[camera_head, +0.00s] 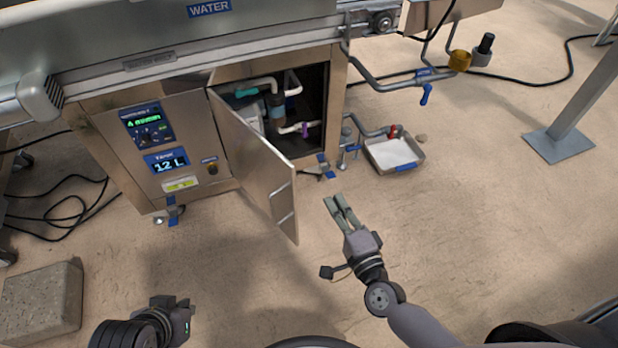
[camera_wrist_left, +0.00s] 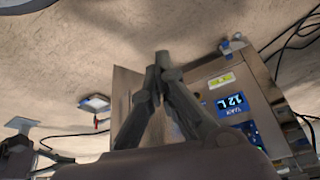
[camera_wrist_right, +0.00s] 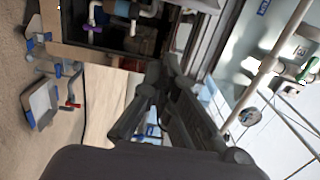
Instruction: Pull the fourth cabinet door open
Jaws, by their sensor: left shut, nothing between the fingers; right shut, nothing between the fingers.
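A metal cabinet door (camera_head: 258,165) stands swung out from the steel cabinet under the machine, hinged on its left side. The cabinet opening (camera_head: 312,108) shows pipes and valves inside. The door's free edge points toward me. My right gripper (camera_head: 334,200) is shut and empty over the floor, to the right of the door's free edge and apart from it. Its closed fingers also show in the right wrist view (camera_wrist_right: 160,68). My left gripper (camera_head: 188,309) is low at the left, shut and empty, away from the door. Its fingertips meet in the left wrist view (camera_wrist_left: 162,60).
A control panel with a 12 L display (camera_head: 168,161) is left of the door. A metal tray (camera_head: 410,165) sits on the floor right of the cabinet. A concrete block (camera_head: 42,300) is at lower left. Floor right of my right gripper is clear.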

